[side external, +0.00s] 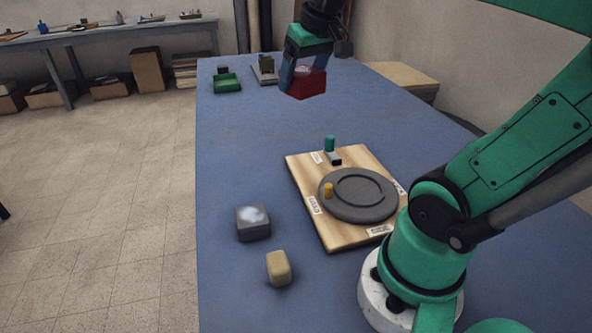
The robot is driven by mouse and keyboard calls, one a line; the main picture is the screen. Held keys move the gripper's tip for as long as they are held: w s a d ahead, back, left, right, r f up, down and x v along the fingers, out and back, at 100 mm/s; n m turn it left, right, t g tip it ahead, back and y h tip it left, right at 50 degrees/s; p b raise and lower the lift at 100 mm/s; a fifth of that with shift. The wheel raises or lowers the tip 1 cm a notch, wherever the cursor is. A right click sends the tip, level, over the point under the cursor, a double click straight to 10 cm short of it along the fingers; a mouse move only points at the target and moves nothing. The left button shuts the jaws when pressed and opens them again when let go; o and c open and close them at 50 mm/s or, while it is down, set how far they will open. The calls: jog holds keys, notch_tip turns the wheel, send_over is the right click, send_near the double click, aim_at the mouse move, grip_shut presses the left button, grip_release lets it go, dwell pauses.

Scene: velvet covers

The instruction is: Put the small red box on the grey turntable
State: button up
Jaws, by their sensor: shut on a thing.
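The small red box (309,85) is held in the air by my gripper (304,75), at the top middle of the side external view. My gripper points down and is shut on it; the fingers partly cover the box. The grey turntable (372,188) is a round disc with a raised ring, set on a light wooden board (331,234) with white labels. A small orange peg (328,190) stands at the disc's left edge. The red box is apart from the turntable, farther back and higher in the picture.
A teal cylinder (329,143) and a small dark block (334,158) are at the board's back edge. A dark grey box (253,224) and a tan block (278,268) lie left of the board. A green tray (227,84) sits at the back left. The blue tabletop (240,150) is clear between them.

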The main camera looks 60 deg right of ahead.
jog(key=s+d+r+m+g+h, duration=0.1)
jog(key=s+d+m+g+h, duration=0.25)
jog(key=s+m, duration=0.85)
jog(key=m, duration=0.2)
send_near(361, 186)
jog(key=shift+g+y, duration=0.35)
jog(key=shift+y, duration=0.1)
jog(key=x, duration=0.6)
jog(key=shift+w+d, duration=0.35)
jog(key=o, duration=1.2)
jog(key=shift+f, duration=0.1)
